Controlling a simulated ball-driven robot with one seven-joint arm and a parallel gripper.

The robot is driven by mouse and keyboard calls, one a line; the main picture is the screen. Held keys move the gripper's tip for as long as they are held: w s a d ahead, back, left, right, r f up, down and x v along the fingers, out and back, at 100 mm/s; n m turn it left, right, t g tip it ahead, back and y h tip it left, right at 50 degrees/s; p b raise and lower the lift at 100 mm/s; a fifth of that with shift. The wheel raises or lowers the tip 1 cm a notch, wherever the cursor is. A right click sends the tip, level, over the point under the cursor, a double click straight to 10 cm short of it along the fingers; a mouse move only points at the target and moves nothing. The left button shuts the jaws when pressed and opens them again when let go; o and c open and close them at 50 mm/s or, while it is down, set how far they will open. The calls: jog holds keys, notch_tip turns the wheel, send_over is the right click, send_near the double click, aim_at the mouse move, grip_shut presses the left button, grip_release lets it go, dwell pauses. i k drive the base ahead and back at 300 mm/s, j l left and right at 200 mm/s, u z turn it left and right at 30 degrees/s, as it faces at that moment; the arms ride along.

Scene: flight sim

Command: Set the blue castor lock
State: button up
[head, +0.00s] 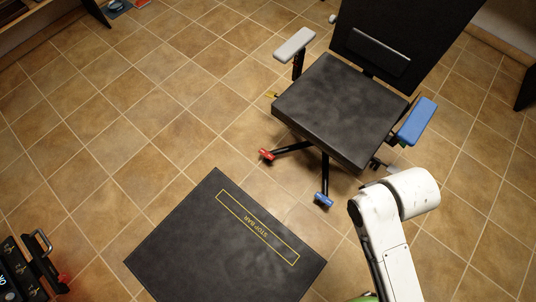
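The blue castor lock (323,200) is at the end of a front leg of a black office chair (340,105), low on the tiled floor. It is small, and I cannot tell whether it is set. A red castor lock (266,155) is on the leg to its left, and a yellow one (272,95) shows partly behind the seat's left corner. My white arm is at the lower right, its upper bend a little to the right of the blue castor lock. My gripper is not seen in this view.
A black mat marked "STOP BAR" (185,258) lies at the front centre. The chair has a grey armrest (295,45) and a blue armrest (417,121). A black console with a handle (35,265) stands at the lower left. Tiled floor at the left is clear.

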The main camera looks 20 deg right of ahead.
aim_at(319, 195)
jog(key=k+j+z, duration=0.1)
jog(key=k+z, duration=0.15)
jog(key=k, duration=0.25)
jog(key=k+z, duration=0.25)
jog(key=k, duration=0.25)
